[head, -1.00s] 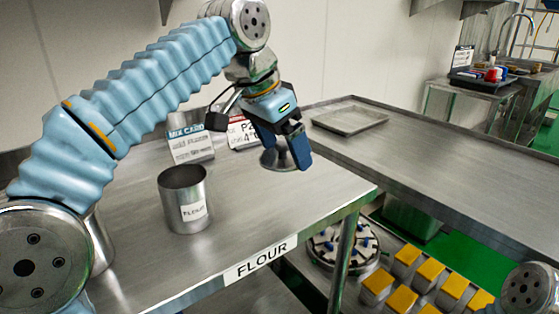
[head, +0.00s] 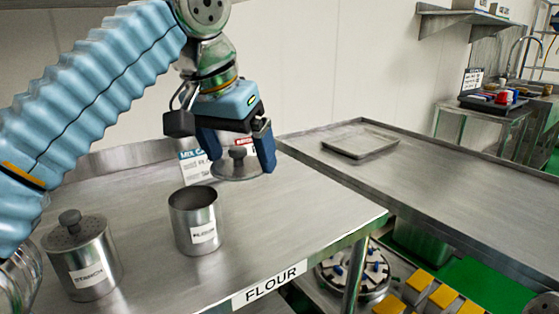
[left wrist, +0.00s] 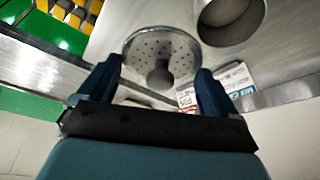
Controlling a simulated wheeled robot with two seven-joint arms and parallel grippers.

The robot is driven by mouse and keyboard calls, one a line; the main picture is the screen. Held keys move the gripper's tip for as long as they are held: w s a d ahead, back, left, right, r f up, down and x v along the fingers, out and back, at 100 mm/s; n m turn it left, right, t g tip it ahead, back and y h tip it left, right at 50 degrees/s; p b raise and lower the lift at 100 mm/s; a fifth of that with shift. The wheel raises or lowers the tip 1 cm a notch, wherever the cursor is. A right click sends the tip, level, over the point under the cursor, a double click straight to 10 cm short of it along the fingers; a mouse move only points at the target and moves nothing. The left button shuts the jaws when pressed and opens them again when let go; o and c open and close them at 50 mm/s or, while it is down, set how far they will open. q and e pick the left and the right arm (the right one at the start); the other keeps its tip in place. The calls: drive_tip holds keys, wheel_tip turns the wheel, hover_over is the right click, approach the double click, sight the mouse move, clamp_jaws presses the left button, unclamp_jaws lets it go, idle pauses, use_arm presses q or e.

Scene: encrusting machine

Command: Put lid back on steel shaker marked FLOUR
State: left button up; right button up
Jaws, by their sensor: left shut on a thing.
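The open steel shaker (head: 183,229) stands upright on the steel table, its small label facing the front edge; it also shows in the left wrist view (left wrist: 232,36). My left gripper (head: 235,152) is shut on the round perforated lid (head: 238,171), its fingers around the knob side. The lid is above the table, behind and right of the shaker and apart from its rim. In the left wrist view the lid (left wrist: 135,50) shows its holes and dark knob, between the fingertips (left wrist: 158,82). My right gripper is out of view.
A lidded shaker labelled STARCH (head: 80,262) stands to the left. Cards (head: 193,164) stand behind the lid. A FLOUR strip (head: 270,284) marks the table edge. A shallow tray (head: 360,142) lies on the right-hand counter. The table right of the open shaker is clear.

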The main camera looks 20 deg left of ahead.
use_arm(q)
drive_tip(key=s+a+r+n+y, duration=0.1)
drive_tip(key=a+n+y, duration=0.1)
drive_tip(key=a+n, duration=0.4)
wheel_tip(320, 180, down, 6)
drive_tip(key=a+b, duration=0.2)
drive_tip(key=b, duration=0.2)
drive_tip(key=shift+s+r, duration=0.15)
drive_tip(key=shift+s, duration=0.15)
drive_tip(key=shift+p, duration=0.45)
idle(0.9)
idle(1.1)
drive_tip(key=shift+p, duration=0.3)
drive_tip(key=shift+f, duration=0.2)
drive_tip(key=o, duration=0.7)
